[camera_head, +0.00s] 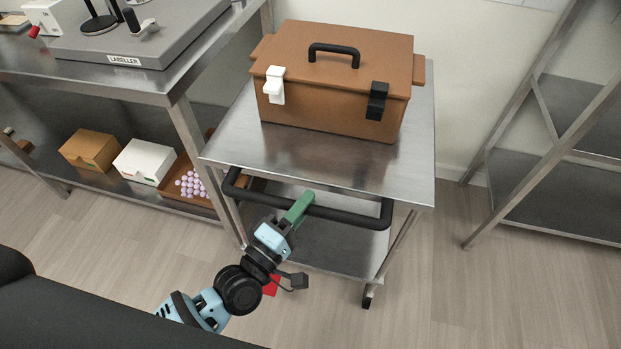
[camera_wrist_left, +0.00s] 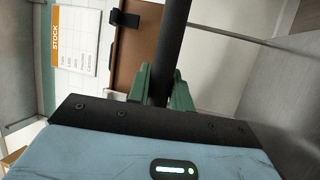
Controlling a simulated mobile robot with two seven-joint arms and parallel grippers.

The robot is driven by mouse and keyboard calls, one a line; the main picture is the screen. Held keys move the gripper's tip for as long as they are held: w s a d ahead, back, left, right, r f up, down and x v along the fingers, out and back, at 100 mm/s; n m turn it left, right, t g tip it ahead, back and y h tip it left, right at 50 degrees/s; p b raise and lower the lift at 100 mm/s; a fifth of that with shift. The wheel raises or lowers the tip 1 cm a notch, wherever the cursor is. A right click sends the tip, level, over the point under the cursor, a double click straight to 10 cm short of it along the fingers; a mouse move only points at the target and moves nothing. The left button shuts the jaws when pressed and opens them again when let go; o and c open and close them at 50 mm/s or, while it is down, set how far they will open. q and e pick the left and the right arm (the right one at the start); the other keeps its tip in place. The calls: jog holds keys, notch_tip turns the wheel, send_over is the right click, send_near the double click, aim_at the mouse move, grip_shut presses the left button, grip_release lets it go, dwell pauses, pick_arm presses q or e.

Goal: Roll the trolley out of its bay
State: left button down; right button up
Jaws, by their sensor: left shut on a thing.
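The trolley (camera_head: 415,170) is a steel cart with a flat top and a lower shelf. It stands between the steel bench and the rack. A black bar handle (camera_head: 345,216) runs along its near side. A brown box (camera_head: 340,85) with a black carrying handle, one white latch and one black latch sits on its top. My left gripper (camera_head: 300,205) has its green fingers shut on the black handle, left of the handle's middle. In the left wrist view the black bar (camera_wrist_left: 168,50) passes between the green fingers (camera_wrist_left: 163,88). My right gripper is not in view.
A steel bench (camera_head: 180,85) with a labeller (camera_head: 130,40) is close on the left. Its lower shelf holds a brown box (camera_head: 90,148), a white box (camera_head: 143,160) and a tray of purple pieces. A steel rack (camera_head: 560,190) stands right. Floor (camera_head: 450,290) in front is clear.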

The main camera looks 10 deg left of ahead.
pick_arm(q)
jog(key=s+p, duration=0.1)
jog(key=s, duration=1.6)
jog(key=shift+a, duration=0.3)
jog(key=shift+w, duration=0.1)
jog(key=c, duration=1.3)
grip_release()
jog(key=shift+o, duration=0.2)
jog(key=v, duration=0.7)
jog(key=shift+s+a+b, duration=0.15)
jog(key=shift+s+b, duration=0.2)
jog(key=shift+b, duration=0.1)
jog(key=shift+f, duration=0.1)
